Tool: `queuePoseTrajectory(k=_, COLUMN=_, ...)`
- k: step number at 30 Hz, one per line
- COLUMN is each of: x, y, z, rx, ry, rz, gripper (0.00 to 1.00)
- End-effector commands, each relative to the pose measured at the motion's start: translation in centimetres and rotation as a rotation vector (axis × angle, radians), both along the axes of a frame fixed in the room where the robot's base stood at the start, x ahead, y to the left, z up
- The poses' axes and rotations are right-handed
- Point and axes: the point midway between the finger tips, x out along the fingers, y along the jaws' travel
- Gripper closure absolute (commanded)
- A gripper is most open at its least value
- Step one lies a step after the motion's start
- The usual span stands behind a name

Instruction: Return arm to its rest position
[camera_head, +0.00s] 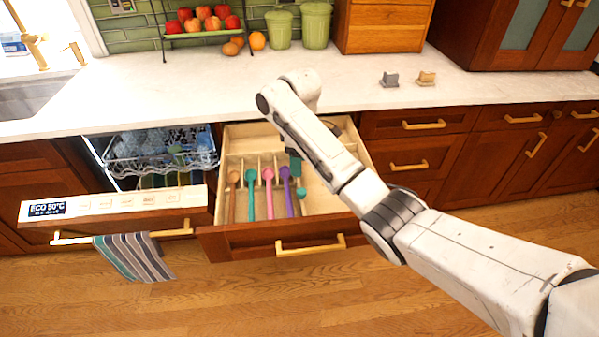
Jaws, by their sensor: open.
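My arm reaches from the lower right over the open drawer (235,240), and its wrist is bent above the drawer's back edge. In the drawer lie a brown utensil (232,196), a teal one (250,196), a pink one (269,195) and a purple one (287,192). Dark teal pieces show just right of the purple one, partly covered by my arm; I cannot tell what they are.
The dishwasher door (115,204) is open at left, with a rack (160,150) inside and a striped towel (133,256) on its handle. The counter (480,88) holds two small objects, green canisters (316,25) and a fruit stand (203,35). The right counter is mostly clear.

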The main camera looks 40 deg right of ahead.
Motion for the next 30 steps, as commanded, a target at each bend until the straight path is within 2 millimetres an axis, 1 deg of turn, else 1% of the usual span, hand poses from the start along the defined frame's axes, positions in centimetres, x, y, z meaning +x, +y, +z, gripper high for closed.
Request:
queuePoseTrajectory(k=3, x=0.0, y=0.0, z=1.0, rx=0.000, ry=0.000, rz=0.001, gripper=0.43)
queuePoseTrajectory(k=6, x=0.0, y=0.0, z=1.3, rx=0.000, ry=0.000, rz=0.000, gripper=0.43)
queuePoseTrajectory(k=23, x=0.0, y=0.0, z=1.5, rx=0.000, ry=0.000, rz=0.000, gripper=0.43)
queuePoseTrajectory(k=26, x=0.0, y=0.0, z=2.5, rx=0.000, ry=0.000, rz=0.000, gripper=0.43)
queuePoseTrajectory(k=30, x=0.0, y=0.0, z=5.2, rx=-0.001, ry=-0.001, rz=0.000, gripper=0.43)
